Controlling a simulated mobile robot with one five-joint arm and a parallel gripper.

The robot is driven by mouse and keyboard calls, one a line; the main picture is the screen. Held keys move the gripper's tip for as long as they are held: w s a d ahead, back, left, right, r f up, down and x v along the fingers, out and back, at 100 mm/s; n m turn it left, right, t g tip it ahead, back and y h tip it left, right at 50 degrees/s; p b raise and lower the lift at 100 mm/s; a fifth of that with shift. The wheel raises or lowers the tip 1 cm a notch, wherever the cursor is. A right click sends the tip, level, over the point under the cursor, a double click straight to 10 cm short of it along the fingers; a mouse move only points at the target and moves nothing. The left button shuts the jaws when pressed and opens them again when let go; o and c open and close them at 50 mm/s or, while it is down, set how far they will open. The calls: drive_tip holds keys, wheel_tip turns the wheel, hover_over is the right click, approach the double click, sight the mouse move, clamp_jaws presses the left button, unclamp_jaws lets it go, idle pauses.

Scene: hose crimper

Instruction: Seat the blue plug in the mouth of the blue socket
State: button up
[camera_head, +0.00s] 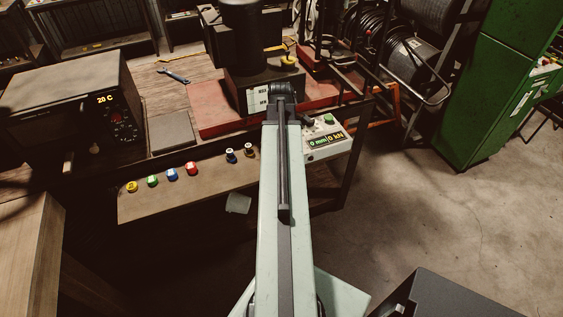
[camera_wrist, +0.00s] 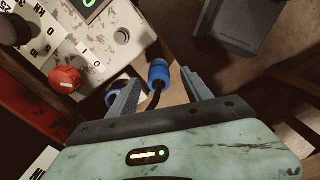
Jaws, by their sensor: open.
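In the wrist view a blue ribbed plug-like piece (camera_wrist: 159,72) with a black cable shows in the gap between the fingertips of my gripper (camera_wrist: 160,80). The fingers are open and apart, and I see no finger closed on the piece; its depth is unclear. A second blue piece with a white part (camera_wrist: 113,93) is partly hidden behind the left finger. I cannot tell for sure which is plug and which is socket. In the head view a blue round fitting (camera_head: 172,174) sits in a row on the bench front. My arm hides my gripper there.
Yellow (camera_head: 132,186), green (camera_head: 152,181) and red (camera_head: 192,168) fittings stand in the same row. A control box (camera_head: 328,139) with a display is right of my arm; its red knob (camera_wrist: 66,79) is near the left finger. A red press base (camera_head: 222,117) stands behind.

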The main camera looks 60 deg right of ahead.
wheel_tip(320, 180, down, 4)
drive_tip(key=shift+d+r+b, duration=0.1)
drive_tip(key=shift+r+b, duration=0.05)
drive_tip(key=shift+b, duration=1)
drive_tip(key=shift+r, duration=0.2)
drive_tip(key=shift+c, duration=0.4)
clamp_jaws()
drive_tip(key=shift+r, duration=0.1)
